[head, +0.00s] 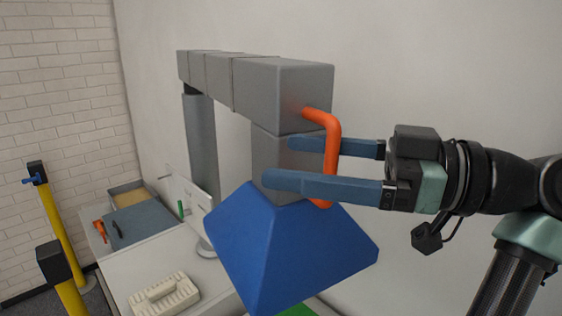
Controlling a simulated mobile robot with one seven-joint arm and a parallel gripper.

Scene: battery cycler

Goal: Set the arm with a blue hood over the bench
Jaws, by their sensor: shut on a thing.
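The blue hood (285,245) hangs at the end of a grey segmented arm (250,85) that reaches out from a grey upright post (201,140). An orange handle (333,140) is fixed to the arm's end, just above the hood. My gripper (290,163) is at this handle from the right, with its two blue fingers on either side of it, shut on it. The hood is in front of part of the white bench (130,270) in the picture. The hood hides the part of the bench behind it.
A white ribbed block (166,295) lies on the bench. A grey panel with a tray (130,195) and a white screen-like panel (196,200) stand farther back. Yellow posts (53,225) stand at the left. A bit of green (298,310) shows below the hood.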

